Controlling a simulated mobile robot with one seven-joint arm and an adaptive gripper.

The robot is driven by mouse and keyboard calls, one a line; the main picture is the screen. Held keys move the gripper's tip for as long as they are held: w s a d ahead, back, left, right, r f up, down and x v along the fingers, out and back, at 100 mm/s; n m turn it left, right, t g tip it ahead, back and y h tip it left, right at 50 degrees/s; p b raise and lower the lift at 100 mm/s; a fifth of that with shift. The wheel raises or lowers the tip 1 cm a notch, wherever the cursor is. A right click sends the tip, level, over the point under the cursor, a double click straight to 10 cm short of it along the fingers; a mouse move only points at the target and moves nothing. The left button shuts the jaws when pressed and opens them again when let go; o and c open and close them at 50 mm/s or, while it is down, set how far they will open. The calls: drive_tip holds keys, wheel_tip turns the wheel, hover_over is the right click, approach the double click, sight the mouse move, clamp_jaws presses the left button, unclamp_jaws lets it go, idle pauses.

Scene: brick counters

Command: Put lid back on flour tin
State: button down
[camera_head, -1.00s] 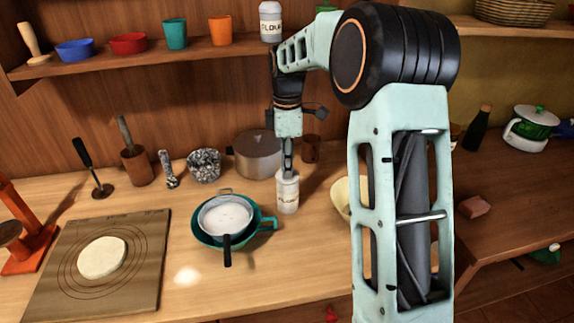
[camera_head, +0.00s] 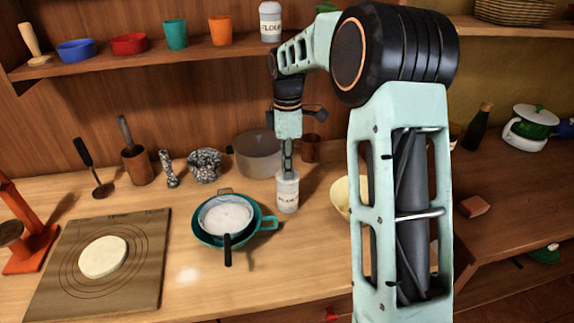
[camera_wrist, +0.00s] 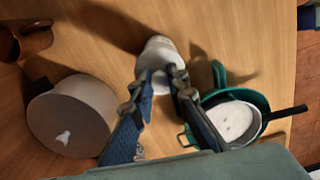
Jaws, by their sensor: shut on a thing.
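The white flour tin (camera_head: 288,196) stands upright on the wooden counter, right of the teal pan. It also shows in the wrist view (camera_wrist: 157,48), partly covered by my fingers. My gripper (camera_head: 288,170) points down at the top of the tin. In the wrist view its fingertips (camera_wrist: 161,76) are closed around a small pale part at the tin's top, which looks like the lid. The lid's edge is mostly hidden, so I cannot tell whether it is fully seated.
A teal pan (camera_head: 262,224) holding a sieve of white powder (camera_head: 226,216) stands left of the tin. A large pot (camera_head: 257,155) and brown cup (camera_head: 311,149) stand behind. A cream bowl (camera_head: 343,197) is to the right. Another flour tin (camera_head: 270,22) stands on the shelf.

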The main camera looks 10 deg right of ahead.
drive_tip(key=c, duration=1.3)
unclamp_jaws()
drive_tip(key=shift+r+p, duration=3)
drive_tip(key=shift+r, duration=0.5)
drive_tip(key=shift+c, duration=0.4)
clamp_jaws()
drive_tip(key=shift+f, duration=0.25)
